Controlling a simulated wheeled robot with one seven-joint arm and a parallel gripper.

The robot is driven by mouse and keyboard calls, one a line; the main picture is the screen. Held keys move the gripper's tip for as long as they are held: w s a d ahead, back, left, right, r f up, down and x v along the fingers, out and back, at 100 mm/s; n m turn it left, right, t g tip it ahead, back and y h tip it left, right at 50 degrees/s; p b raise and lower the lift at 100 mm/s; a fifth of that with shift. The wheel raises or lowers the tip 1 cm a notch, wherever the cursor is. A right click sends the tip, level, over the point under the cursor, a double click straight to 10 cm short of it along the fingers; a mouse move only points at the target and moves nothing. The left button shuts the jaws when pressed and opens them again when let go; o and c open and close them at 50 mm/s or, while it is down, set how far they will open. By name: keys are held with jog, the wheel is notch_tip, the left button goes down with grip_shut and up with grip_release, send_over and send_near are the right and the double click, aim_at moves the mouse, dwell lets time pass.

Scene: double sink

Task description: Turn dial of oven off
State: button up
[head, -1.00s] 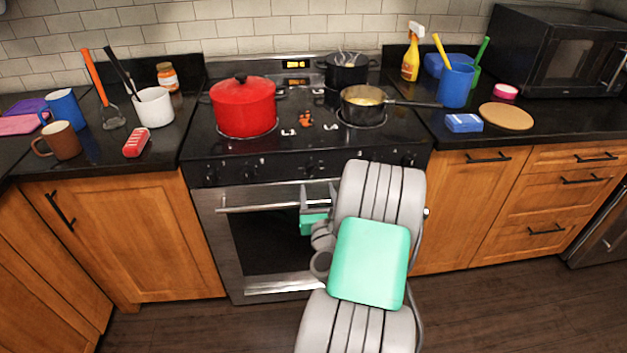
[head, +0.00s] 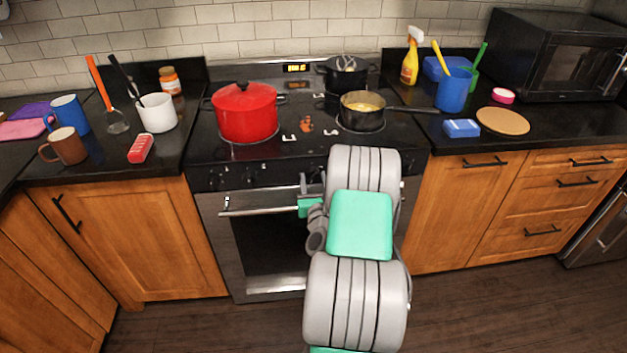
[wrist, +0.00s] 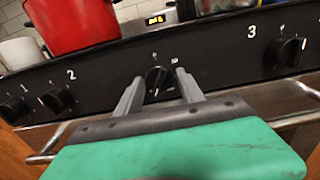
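The oven (head: 270,250) has a black front panel with a row of black dials. In the wrist view the middle dial (wrist: 157,77), taken as the oven dial, shows between my gripper's two grey fingers, with the burner dials 1, 2 and 3 to its sides. My gripper (wrist: 160,80) is open, with a finger to each side of this dial; I cannot tell if they touch it. In the head view my gripper (head: 307,184) is at the panel, above the oven door handle (head: 262,205), and my arm hides the dials to its right.
A red pot (head: 245,112), a pan (head: 361,110) and a black pot (head: 347,72) stand on the stovetop. The pan's handle points right. The oven door is shut, its handle bar below my gripper. The floor (head: 200,325) in front is clear.

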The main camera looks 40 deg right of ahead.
grip_shut()
